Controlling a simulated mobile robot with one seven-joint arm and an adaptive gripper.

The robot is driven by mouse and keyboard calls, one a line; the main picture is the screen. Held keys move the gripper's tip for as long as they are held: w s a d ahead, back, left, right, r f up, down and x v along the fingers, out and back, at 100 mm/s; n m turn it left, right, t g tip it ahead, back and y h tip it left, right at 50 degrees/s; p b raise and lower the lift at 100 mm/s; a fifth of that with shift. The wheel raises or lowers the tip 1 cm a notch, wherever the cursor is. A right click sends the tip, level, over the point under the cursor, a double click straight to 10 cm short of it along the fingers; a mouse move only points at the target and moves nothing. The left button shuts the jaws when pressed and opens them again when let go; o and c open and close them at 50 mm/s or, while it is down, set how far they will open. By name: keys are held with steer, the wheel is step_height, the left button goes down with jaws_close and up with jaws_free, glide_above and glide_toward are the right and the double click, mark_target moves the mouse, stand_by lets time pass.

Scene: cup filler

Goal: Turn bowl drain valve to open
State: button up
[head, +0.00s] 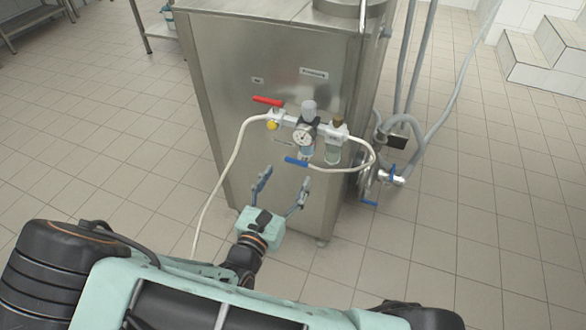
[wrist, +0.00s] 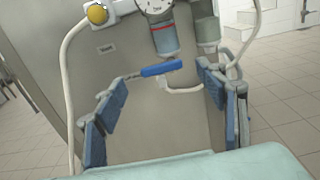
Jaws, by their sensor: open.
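A small valve with a blue lever (head: 297,162) sits under the clear filter bowl and pressure gauge (head: 303,136) on the machine's front face. In the wrist view, the blue lever (wrist: 161,68) lies nearly level, tilted slightly up to the right, below the blue-tinted bowl (wrist: 165,40). In the wrist view, my gripper (wrist: 163,88) has one finger on each side of the lever, with gaps; I see no contact.
A red lever (head: 268,101) and a yellow knob (head: 271,126) are at the upper left. A white hose (head: 228,172) hangs left and another loops right. Blue-handled valves (head: 392,172) and grey hoses are on the machine's right side.

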mark_target(295, 162)
steer(key=b+x, duration=0.1)
steer(key=x, duration=0.4)
steer(key=c, duration=1.2)
steer(key=shift+o, duration=0.2)
